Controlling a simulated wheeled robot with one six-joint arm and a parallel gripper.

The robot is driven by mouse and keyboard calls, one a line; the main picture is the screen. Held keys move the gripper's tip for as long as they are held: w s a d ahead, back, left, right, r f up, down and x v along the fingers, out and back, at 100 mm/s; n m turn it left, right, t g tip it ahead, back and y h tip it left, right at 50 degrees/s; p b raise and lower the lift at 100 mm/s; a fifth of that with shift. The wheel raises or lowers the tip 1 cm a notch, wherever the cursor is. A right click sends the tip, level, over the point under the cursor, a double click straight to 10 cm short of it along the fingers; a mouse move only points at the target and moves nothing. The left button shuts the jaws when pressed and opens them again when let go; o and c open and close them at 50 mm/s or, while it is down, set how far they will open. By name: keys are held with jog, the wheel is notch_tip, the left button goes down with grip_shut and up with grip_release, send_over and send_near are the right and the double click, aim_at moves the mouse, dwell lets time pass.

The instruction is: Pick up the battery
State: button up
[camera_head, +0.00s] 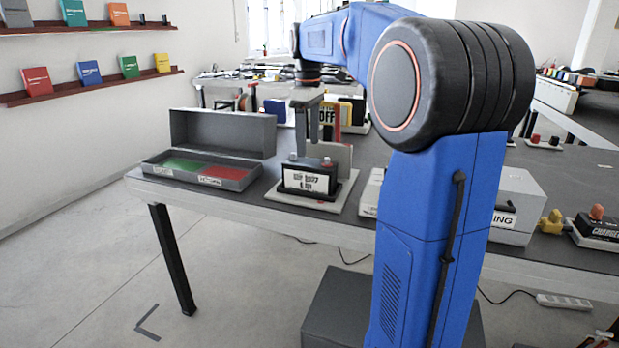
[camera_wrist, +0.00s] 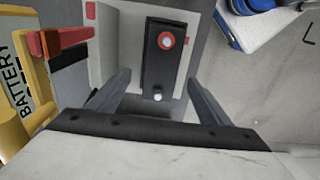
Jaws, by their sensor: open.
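The battery (camera_head: 310,178) is a black block with a white label and two terminals on top. It stands upright on a white tray (camera_head: 340,203) near the table's front edge. In the wrist view the battery (camera_wrist: 152,75) shows from above, with a red terminal and a pale terminal. My gripper (camera_head: 312,152) points down just above the battery. In the wrist view my gripper (camera_wrist: 158,80) is open, with one finger on either side of the battery's near end. Nothing is held, and I cannot tell the exact fingertip height.
An open grey case (camera_head: 225,130) with green and red compartments lies to the left. A grey box (camera_head: 518,200) and a charger (camera_head: 597,228) are to the right. An upright panel stands close behind the battery. In the wrist view a yellow sign (camera_wrist: 32,75) and red part are at left.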

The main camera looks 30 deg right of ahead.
aim_at(310, 162)
jog(key=shift+s+f, duration=0.15)
jog(key=shift+f, duration=1.8)
jog(key=shift+s+f, duration=0.15)
jog(key=shift+f, duration=1.75)
jog(key=shift+r, duration=0.1)
grip_shut()
